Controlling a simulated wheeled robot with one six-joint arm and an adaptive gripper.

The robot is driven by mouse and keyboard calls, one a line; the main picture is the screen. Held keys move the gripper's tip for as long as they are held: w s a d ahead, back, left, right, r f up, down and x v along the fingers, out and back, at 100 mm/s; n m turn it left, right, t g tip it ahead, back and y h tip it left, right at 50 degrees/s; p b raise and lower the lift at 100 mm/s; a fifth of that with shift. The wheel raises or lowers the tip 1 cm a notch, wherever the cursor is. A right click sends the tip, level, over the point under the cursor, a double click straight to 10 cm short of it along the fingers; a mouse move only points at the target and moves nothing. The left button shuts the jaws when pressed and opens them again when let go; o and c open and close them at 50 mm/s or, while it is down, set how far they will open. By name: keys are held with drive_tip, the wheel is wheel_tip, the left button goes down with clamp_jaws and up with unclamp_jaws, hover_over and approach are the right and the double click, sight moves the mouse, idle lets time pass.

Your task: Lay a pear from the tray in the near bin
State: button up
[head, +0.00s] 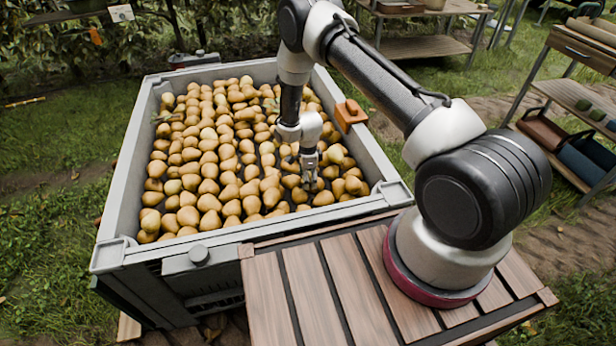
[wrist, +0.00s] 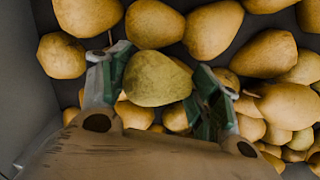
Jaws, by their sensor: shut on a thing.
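The near bin (head: 118,205) is a large grey box full of yellow-brown pears (head: 205,150). My gripper (head: 309,183) points down inside the bin at its near right part, low over the pears. In the wrist view, my gripper (wrist: 158,92) is shut on a greenish-yellow pear (wrist: 155,80), with one finger on each side. Other pears (wrist: 212,30) lie around and below the held pear. I cannot tell whether the held pear touches them. In the head view the held pear cannot be made out clearly. No tray can be picked out with certainty.
The bin's grey wall (wrist: 22,85) is at the left in the wrist view. An orange-brown object (head: 350,115) sits on the bin's right rim. A slatted wooden deck (head: 320,285) is in front of the bin. Shelves (head: 575,95) stand at the right, with grass between.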

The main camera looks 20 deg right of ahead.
drive_tip(key=shift+f, duration=0.1)
drive_tip(key=o, duration=1.2)
